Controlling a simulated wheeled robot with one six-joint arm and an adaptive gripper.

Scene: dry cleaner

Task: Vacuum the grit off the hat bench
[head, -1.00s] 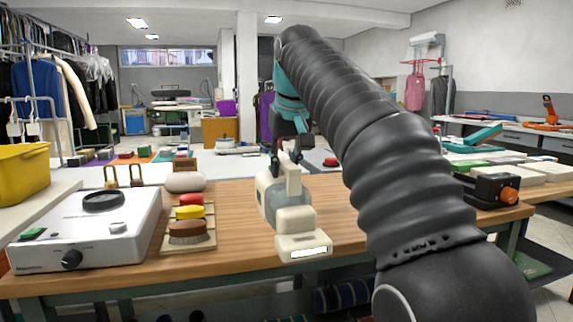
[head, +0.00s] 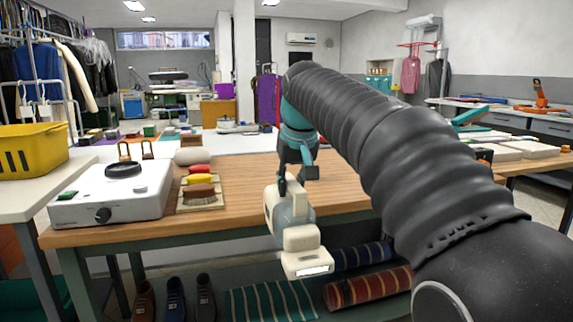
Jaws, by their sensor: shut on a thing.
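A cream hand vacuum (head: 305,262) with a clear grey-blue middle section hangs from my gripper (head: 292,180) in the head view. My gripper is shut on the vacuum's upper handle; its fingertips are partly hidden. The vacuum's wide nozzle end faces toward me and appears in front of the bench's near edge. The wooden-topped hat bench (head: 243,188) lies behind it. I cannot make out any grit on the bench top at this size.
A white appliance (head: 130,205) with a black knob stands at the bench's left end. A tray (head: 200,209) of brushes sits beside it. A yellow basket (head: 33,150) stands on a white table at far left. Rolled striped cloths (head: 368,288) and shoes (head: 175,298) lie below. The middle of the bench is clear.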

